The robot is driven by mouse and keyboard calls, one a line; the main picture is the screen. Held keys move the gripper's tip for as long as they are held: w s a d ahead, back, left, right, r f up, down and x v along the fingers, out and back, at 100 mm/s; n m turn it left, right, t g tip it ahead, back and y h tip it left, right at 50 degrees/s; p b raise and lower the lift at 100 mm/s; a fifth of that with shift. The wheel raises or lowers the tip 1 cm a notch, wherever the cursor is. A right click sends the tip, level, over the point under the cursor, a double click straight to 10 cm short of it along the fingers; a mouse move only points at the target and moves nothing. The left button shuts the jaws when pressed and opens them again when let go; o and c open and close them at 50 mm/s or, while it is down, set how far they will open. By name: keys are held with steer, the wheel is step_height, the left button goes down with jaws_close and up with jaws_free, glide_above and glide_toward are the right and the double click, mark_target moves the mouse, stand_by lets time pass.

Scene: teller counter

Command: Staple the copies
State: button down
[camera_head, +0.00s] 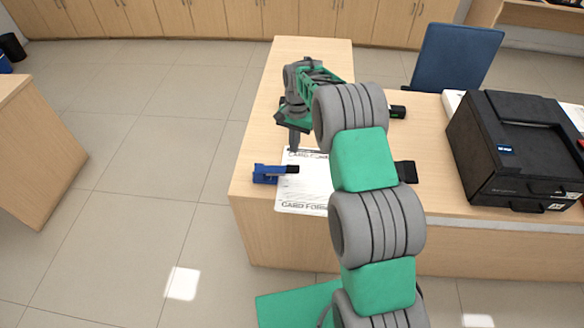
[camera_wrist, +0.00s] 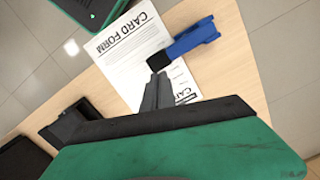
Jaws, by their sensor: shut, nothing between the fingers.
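The copies (camera_head: 302,197) lie on the wooden counter, with "CARD FORM" printed on them. They also show in the wrist view (camera_wrist: 127,42), where two headings are visible. A blue stapler with a black end (camera_head: 267,174) lies at the left edge of the sheets, its black end over the paper. It shows in the wrist view (camera_wrist: 192,40) too. My gripper (camera_head: 294,150) points down above the far edge of the paper. In the wrist view its fingers (camera_wrist: 156,76) are shut and empty, close to the stapler's black end. I cannot tell whether they touch it. My arm hides part of the paper.
A black printer (camera_head: 520,150) stands on the right of the counter. A small black holder (camera_head: 405,172) is just right of my arm, with another dark object (camera_head: 397,112) behind it. A blue chair (camera_head: 455,58) stands behind. The counter's far left part is clear.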

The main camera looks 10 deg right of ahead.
mark_target(293, 167)
steer(key=shift+s+a+f+b, duration=0.15)
steer(key=shift+f+b, duration=0.6)
steer(key=shift+f, duration=0.95)
steer(key=shift+s+a+f+b, duration=0.15)
steer(key=shift+f+b, duration=0.6)
steer(key=shift+f, duration=0.9)
steer(key=shift+d, duration=0.1)
